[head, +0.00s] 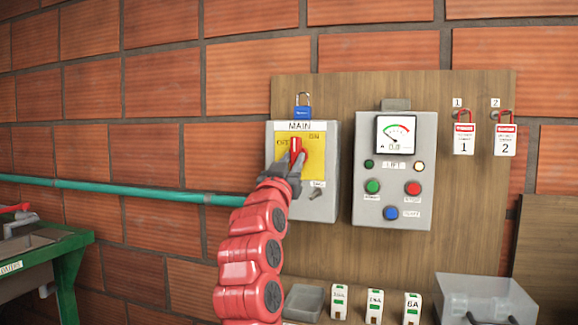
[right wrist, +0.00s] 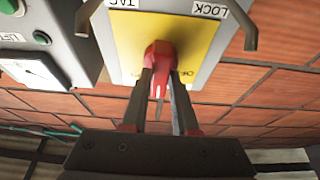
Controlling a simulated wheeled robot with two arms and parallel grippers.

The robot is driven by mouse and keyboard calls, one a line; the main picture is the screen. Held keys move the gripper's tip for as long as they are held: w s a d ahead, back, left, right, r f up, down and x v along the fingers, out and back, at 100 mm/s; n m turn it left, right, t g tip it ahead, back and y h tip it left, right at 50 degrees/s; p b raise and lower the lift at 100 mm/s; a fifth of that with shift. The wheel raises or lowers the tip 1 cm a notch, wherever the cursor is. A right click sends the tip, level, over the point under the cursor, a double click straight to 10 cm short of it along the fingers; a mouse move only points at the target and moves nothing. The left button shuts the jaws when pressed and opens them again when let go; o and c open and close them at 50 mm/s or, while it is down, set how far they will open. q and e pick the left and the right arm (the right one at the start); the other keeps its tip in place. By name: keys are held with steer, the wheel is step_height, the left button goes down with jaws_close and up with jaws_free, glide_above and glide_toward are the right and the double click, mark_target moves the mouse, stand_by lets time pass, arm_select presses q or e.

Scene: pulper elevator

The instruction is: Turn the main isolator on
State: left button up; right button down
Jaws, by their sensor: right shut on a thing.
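The main isolator (head: 318,199) is a grey box labelled MAIN with a yellow plate, mounted on a wooden board. Its red handle (head: 295,148) stands near upright in the head view, between the OFF and ON markings. My right gripper (head: 294,168) is shut on the red handle. The right wrist view shows both fingers (right wrist: 160,88) on either side of the handle (right wrist: 158,58), in front of the yellow plate (right wrist: 198,38). The fingers hide part of the plate. My left gripper is not in view.
A blue padlock (head: 303,111) sits above the isolator. A lift control box (head: 377,215) with a gauge and buttons is close to its right. Red lockout tags (head: 464,138) hang further right. A grey tray (head: 303,303), several small breakers (head: 374,306) and a clear bin (head: 484,291) are below.

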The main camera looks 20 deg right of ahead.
steer(key=shift+f, duration=0.1)
stand_by(0.3)
steer(key=c, duration=0.7)
jaws_free()
steer(key=v, duration=1.7)
steer(key=shift+s+a, duration=0.2)
steer(key=shift+a, duration=0.1)
steer(key=shift+a, duration=0.1)
